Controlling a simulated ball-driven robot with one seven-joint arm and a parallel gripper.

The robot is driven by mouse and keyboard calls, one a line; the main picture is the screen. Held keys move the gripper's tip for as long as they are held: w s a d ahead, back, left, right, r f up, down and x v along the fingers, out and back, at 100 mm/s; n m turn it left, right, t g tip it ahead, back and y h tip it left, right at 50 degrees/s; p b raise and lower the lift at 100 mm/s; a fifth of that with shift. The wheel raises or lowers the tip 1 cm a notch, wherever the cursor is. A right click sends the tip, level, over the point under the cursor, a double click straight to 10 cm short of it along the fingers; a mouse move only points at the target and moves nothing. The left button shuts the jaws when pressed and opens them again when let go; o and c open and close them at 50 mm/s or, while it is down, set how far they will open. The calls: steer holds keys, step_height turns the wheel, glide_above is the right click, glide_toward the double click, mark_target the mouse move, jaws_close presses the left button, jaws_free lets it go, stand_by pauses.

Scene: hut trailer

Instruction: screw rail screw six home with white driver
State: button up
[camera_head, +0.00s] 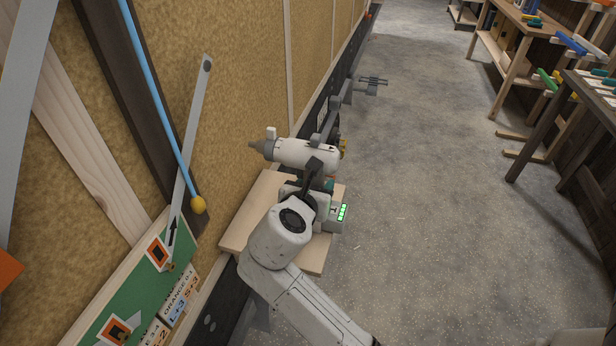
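The white driver (305,153) is beside the left wall, its dark nose pointing left toward the cork panel. Its battery (337,219) shows lit green bars below the body. My gripper (314,184) is at the driver's handle, between body and battery. My wrist hides most of the handle and fingers, so I cannot see whether they are closed around it. A grey metal strip (194,118) runs slanting down the wall, with a dark round spot near its top. A small brownish fitting (171,267) is at its lower end. I cannot tell which is rail screw six.
A pale wooden board (246,221) lies below the driver. A green panel (131,291) with orange-marked labels is at lower left. Workbenches (577,85) stand at right. The grey floor (440,190) between is mostly clear.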

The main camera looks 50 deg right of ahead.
jaws_close()
steer(key=shift+r, duration=0.25)
stand_by(0.3)
